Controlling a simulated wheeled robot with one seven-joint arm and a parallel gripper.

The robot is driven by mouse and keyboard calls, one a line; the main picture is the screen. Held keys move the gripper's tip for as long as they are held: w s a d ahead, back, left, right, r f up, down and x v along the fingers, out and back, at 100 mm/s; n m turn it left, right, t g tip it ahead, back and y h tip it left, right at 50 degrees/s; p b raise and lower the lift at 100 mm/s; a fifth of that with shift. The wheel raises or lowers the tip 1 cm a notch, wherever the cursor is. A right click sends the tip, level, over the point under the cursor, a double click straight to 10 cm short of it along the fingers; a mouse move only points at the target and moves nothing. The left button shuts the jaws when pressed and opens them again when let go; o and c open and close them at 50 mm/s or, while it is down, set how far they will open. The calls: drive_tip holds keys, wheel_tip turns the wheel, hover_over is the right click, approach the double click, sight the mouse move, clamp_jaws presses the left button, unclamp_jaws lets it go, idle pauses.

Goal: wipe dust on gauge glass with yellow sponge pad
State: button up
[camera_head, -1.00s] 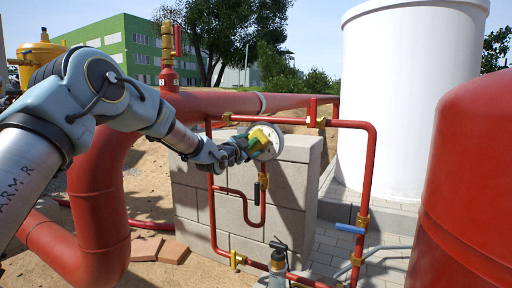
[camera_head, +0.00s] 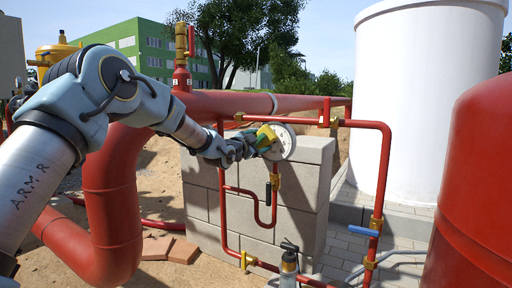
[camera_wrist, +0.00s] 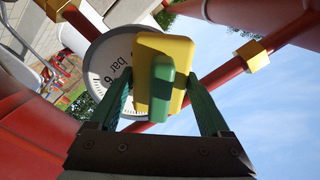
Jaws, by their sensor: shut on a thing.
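The yellow sponge pad (camera_wrist: 172,55) with a green grip block fills the middle of the wrist view. My gripper (camera_wrist: 162,95) is shut on it, with a green finger on each side. In the head view the sponge pad (camera_head: 265,137) is at the left side of the round white gauge (camera_head: 282,143). In the wrist view the gauge glass (camera_wrist: 108,65) shows "bar" and a scale, and the sponge hides its right part. I cannot tell whether the sponge touches the glass. Dust cannot be made out clearly. My gripper also shows in the head view (camera_head: 248,146).
Thin red pipes (camera_head: 377,190) with brass fittings and a blue-handled valve (camera_head: 357,230) stand in front of a grey block wall (camera_head: 300,190). A thick red pipe (camera_head: 112,200) bends at left. A red tank (camera_head: 475,190) is at right, with a white tank (camera_head: 420,100) behind.

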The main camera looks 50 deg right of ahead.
sight(289, 142)
drive_tip(key=shift+s+d+f+b, duration=0.1)
drive_tip(key=shift+s+d+b, duration=0.1)
drive_tip(key=shift+s+b, duration=0.45)
drive_tip(key=shift+s+d+f+b, duration=0.1)
drive_tip(key=shift+s+d+b, duration=0.2)
drive_tip(key=shift+s, duration=0.6)
drive_tip(key=shift+s+d+f+b, duration=0.1)
drive_tip(key=shift+s+b, duration=0.45)
drive_tip(key=shift+s, duration=0.2)
drive_tip(key=shift+s+d+r+b, duration=0.1)
drive_tip(key=shift+s+d+b, duration=0.1)
drive_tip(key=shift+s+b, duration=0.45)
drive_tip(key=shift+s+d+b, duration=0.2)
drive_tip(key=shift+s+b, duration=0.2)
drive_tip(key=shift+s, duration=0.45)
drive_tip(key=shift+s+d+r+b, duration=0.1)
drive_tip(key=shift+s+d+b, duration=0.1)
drive_tip(key=shift+s+b, duration=0.45)
drive_tip(key=shift+w+a+p, duration=0.3)
drive_tip(key=shift+w+p, duration=0.05)
drive_tip(key=shift+w, duration=0.8)
drive_tip(key=shift+w+a+p, duration=0.35)
drive_tip(key=shift+w+p, duration=0.05)
drive_tip(key=shift+w, duration=0.8)
drive_tip(key=shift+w+a+p, duration=0.3)
drive_tip(key=shift+w+p, duration=0.05)
drive_tip(key=shift+w, duration=0.8)
drive_tip(key=shift+w, duration=0.1)
